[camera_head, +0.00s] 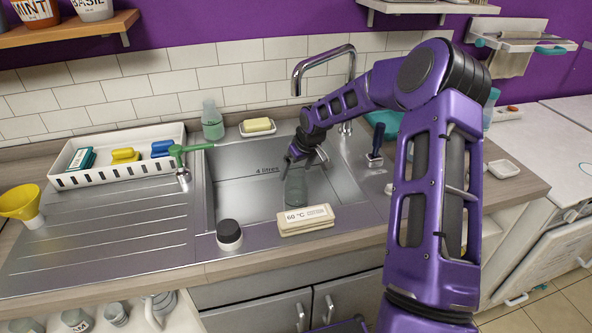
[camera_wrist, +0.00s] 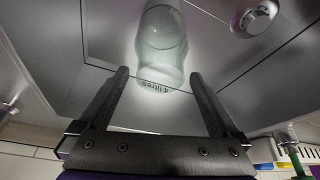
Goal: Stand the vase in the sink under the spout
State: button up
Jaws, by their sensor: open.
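The vase (camera_head: 295,188) is grey-green and see-through. It is in the sink (camera_head: 240,195), near the front wall, and looks upright. My gripper (camera_head: 306,161) is just above and behind it, partly overlapping its top in the head view. In the wrist view, my gripper (camera_wrist: 159,74) is open, with nothing between its fingers. There the vase (camera_wrist: 162,35) lies just past the fingertips, centred between them and apart from both, its far end cut off by the frame. The chrome spout (camera_head: 297,85) arches over the back of the sink; my arm hides part of the tap.
A 60 °C block (camera_head: 305,220) and a dark-topped round jar (camera_head: 229,235) stand on the sink's front rim. A soap dish (camera_head: 257,127) and a bottle (camera_head: 212,120) stand behind. A white tray (camera_head: 120,155) is at left. The sink floor left of the vase is clear.

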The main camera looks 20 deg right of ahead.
jog(key=v, duration=1.1)
jog(key=shift+r+p, duration=0.2)
jog(key=shift+p, duration=0.15)
jog(key=shift+s, duration=0.15)
